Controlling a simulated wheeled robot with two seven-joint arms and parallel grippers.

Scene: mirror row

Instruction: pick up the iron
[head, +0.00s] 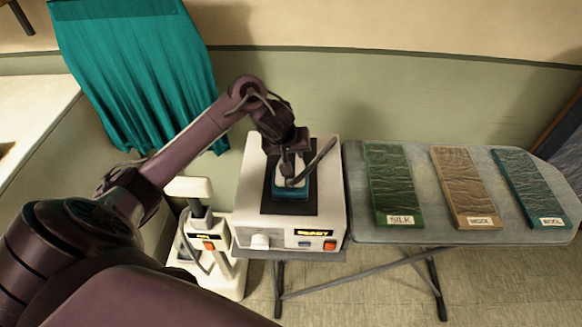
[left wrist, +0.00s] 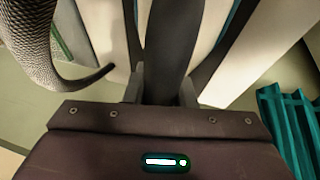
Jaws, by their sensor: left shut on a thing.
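The iron (head: 292,187), pale with a blue lower part, is over the black rest pad (head: 290,208) on top of the cream station (head: 325,215) in the head view. I cannot tell whether it touches the pad. My left gripper (head: 288,163) is above it and shut on its dark handle. In the left wrist view the dark handle (left wrist: 168,45) stands between the two fingers of my left gripper (left wrist: 160,90). A grey braided cord (left wrist: 35,40) curves at the left there. My right gripper is not in view.
An ironing board (head: 400,225) on the right bears a green cloth (head: 393,180) labelled SILK, a tan cloth (head: 463,180) and a teal cloth (head: 528,180). A second white appliance (head: 213,235) stands left of the station. A teal curtain (head: 140,70) hangs behind my arm.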

